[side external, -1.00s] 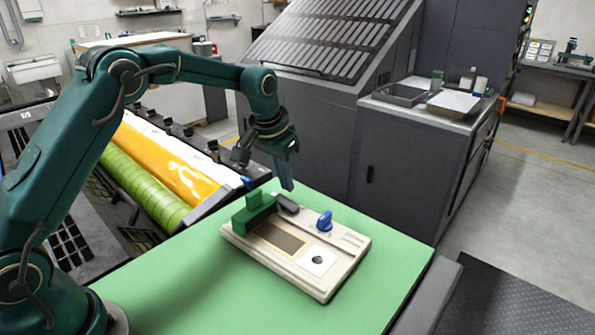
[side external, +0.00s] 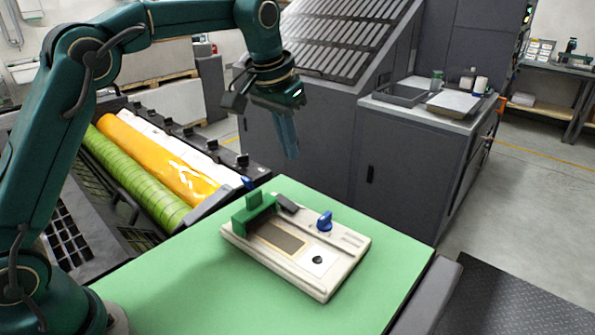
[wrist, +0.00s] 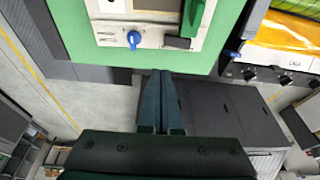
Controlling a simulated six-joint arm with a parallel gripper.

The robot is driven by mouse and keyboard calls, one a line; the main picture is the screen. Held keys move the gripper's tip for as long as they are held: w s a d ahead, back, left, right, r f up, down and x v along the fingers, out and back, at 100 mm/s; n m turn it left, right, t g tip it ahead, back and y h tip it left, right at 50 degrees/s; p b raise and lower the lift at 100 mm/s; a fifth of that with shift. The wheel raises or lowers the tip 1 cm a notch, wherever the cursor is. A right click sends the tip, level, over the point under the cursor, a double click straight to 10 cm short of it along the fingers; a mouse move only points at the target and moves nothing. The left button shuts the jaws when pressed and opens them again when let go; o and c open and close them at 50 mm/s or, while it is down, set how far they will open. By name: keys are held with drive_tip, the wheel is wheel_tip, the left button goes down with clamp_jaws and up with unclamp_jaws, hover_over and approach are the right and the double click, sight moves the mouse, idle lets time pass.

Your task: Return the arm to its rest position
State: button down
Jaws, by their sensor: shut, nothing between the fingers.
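My gripper (side external: 287,140) is raised in the air above and behind the back edge of the green mat in the side external view. Its blue-grey fingers point down and are shut with nothing between them. In the wrist view the closed fingers (wrist: 160,100) lie side by side. Below is a beige ink unit (side external: 330,245) with a green block (side external: 254,210) at its left end, a dark block (side external: 287,203) and a blue knob (side external: 324,221). The gripper touches none of these. The unit also shows at the top of the wrist view (wrist: 150,31).
The unit sits on a green mat (side external: 180,285) with bare room around it. Yellow and green rollers (side external: 155,165) lie at the left. A dark grey machine (side external: 390,165) stands behind, with a tray (side external: 400,93) on top.

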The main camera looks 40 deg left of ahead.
drive_tip(key=s+r+t, duration=0.2)
drive_tip(key=s+r, duration=0.6)
drive_tip(key=s, duration=0.3)
drive_tip(key=s+f, duration=0.9)
drive_tip(key=s, duration=0.3)
drive_tip(key=shift+s+d+f, duration=0.15)
drive_tip(key=shift+d+f, duration=0.1)
drive_tip(key=shift+f, duration=0.15)
